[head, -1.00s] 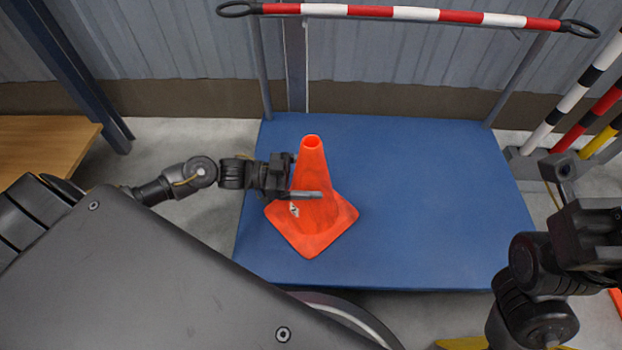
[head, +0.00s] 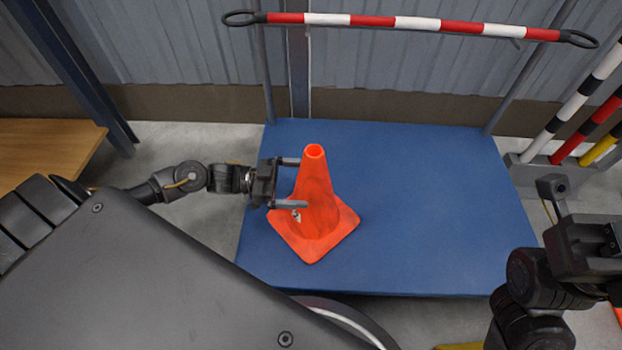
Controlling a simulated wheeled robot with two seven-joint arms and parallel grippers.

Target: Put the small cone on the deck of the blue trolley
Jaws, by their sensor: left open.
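The small orange cone (head: 318,205) stands upright on the blue deck of the trolley (head: 430,210), on its left half. My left gripper (head: 293,182) is at the cone's left side. Its two fingers are spread apart, one near the cone's upper part and one lower in front of it, and it does not grip the cone. I cannot tell whether a finger still touches it. My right gripper (head: 606,250) is at the right edge of the view, off the deck; its fingers are not clear.
A red and white striped bar (head: 400,22) spans the trolley's far side on posts. Striped poles (head: 575,110) stand in a rack at the right. A wooden surface (head: 45,155) is at the left. The deck's right half is clear.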

